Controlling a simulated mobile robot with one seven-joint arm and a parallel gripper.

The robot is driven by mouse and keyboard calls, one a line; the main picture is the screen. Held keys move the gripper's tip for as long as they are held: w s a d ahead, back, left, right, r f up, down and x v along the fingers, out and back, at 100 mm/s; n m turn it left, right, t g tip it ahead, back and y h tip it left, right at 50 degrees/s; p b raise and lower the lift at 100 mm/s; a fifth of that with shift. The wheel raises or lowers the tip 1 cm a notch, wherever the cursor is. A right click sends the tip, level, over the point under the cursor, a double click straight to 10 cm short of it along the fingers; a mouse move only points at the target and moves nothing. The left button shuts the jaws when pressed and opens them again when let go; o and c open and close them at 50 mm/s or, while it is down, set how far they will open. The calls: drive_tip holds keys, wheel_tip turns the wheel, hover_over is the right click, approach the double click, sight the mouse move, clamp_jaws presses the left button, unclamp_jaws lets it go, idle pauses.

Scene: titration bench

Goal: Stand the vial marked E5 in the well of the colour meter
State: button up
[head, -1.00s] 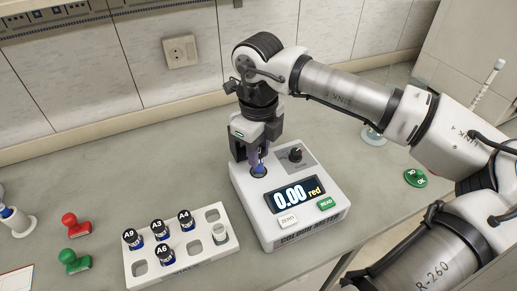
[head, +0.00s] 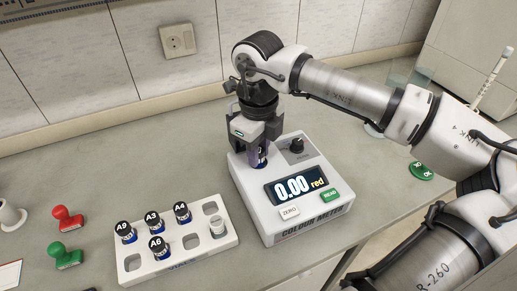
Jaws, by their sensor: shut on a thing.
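My gripper (head: 258,146) points down over the back left of the white colour meter (head: 322,215) and is shut on a dark-blue vial (head: 260,159). The vial's lower end is at the meter's well; the fingers and shadow hide the well's rim, so I cannot tell how deep it sits. The vial's mark is not readable.
Red (head: 68,218) and green (head: 65,256) stamps lie further left.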

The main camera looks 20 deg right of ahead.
drive_tip(key=o, duration=1)
drive_tip(key=shift+o, duration=0.6)
drive_tip(key=o, duration=0.4)
drive_tip(key=shift+r, duration=0.15)
drive_tip(key=shift+r+p, duration=1.5)
drive_tip(key=shift+r, duration=1.4)
